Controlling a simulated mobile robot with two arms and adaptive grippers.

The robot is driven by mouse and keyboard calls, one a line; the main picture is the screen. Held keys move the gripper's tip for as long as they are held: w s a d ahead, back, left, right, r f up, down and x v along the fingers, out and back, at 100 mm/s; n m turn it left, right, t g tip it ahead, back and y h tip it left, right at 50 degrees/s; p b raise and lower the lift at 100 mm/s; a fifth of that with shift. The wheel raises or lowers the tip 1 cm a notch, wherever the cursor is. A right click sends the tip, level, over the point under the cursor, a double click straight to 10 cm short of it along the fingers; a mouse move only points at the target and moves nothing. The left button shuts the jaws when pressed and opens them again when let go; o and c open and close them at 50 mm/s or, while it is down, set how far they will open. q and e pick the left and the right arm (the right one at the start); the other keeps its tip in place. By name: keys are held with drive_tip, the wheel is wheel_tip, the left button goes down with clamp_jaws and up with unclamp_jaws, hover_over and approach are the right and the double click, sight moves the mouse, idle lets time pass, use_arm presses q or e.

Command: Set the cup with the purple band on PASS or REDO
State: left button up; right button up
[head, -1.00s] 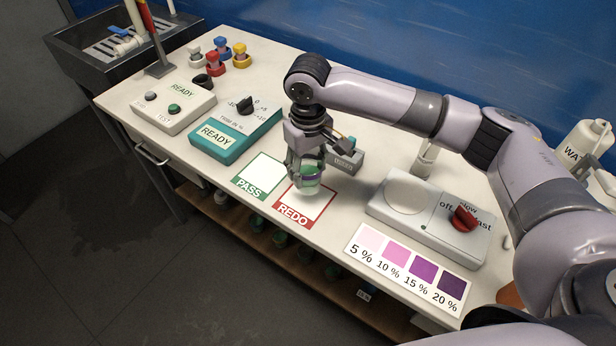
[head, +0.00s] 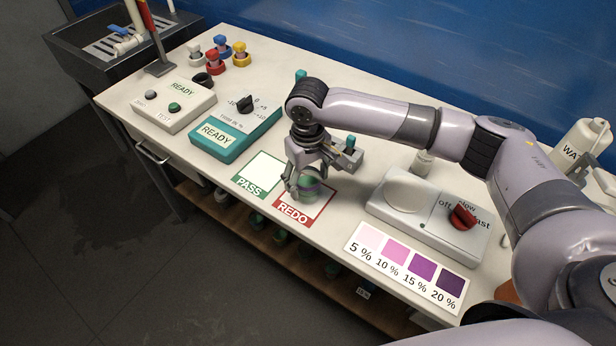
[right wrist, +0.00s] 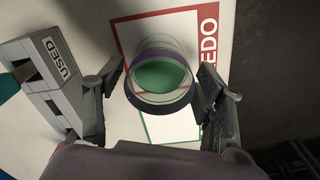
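The cup with the purple band (head: 308,187) is upright, with green showing inside it, at the REDO card (head: 317,209). The right wrist view shows the cup (right wrist: 160,75) from above, over the white of that red-bordered card. My right gripper (head: 307,188) is around the cup. Its fingers are spread on both sides, with narrow gaps to the cup wall. The green-bordered PASS card (head: 265,168) lies just left of REDO and is empty in the head view. My left gripper is out of view.
A grey block marked USED (right wrist: 60,85) stands close beside the gripper. A stirrer base with a red knob (head: 463,216) and a colour chart (head: 410,268) are to the right. A teal READY box (head: 235,135) and several coloured-top bottles (head: 240,55) are to the left.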

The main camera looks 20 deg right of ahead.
drive_tip(key=shift+r, duration=0.1)
wheel_tip(320, 180, up, 12)
drive_tip(key=b, duration=0.1)
drive_tip(key=shift+b, duration=0.35)
